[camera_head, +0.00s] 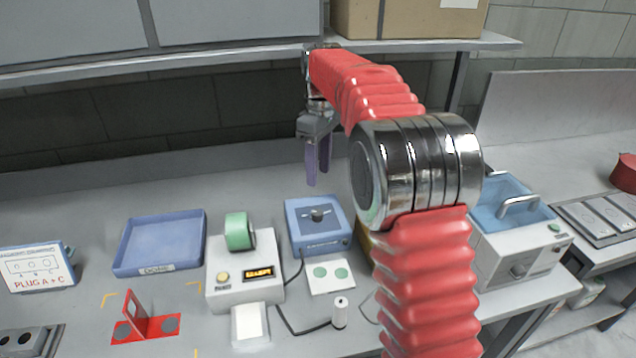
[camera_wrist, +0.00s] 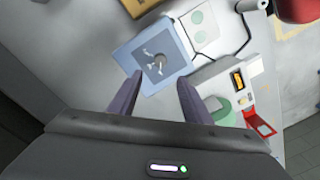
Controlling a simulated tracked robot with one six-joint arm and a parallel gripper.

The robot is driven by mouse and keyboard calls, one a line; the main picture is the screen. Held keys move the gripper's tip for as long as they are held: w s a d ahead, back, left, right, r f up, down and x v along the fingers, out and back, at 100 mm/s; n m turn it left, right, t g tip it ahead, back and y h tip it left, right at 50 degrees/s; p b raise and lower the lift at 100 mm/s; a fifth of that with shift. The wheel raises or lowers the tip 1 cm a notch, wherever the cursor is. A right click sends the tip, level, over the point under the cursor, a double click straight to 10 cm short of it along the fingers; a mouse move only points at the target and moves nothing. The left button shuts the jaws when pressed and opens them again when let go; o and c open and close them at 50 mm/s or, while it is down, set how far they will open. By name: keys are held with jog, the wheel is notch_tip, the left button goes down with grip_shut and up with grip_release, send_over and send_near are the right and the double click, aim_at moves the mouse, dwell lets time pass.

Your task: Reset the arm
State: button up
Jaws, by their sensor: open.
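My arm, in a red ribbed sleeve with a metallic joint, rises from the lower right in the head view and bends over to the left. My gripper (camera_head: 317,183) hangs from its end, pointing down, with purple-grey fingers. It is in the air above the bench, above and behind the blue box with a dark knob (camera_head: 318,215). In the wrist view my gripper (camera_wrist: 155,92) shows two fingers spread apart with nothing between them. The blue box (camera_wrist: 150,42) lies beyond the fingertips there.
A white device (camera_head: 245,285) with a green roll (camera_head: 239,231) stands on the bench, beside a blue tray (camera_head: 158,243). A red bracket (camera_head: 145,325) and a white-and-blue bath (camera_head: 520,240) flank the arm. A shelf with a cardboard box (camera_head: 400,20) hangs above.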

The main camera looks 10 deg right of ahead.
jog(key=shift+r, duration=0.55)
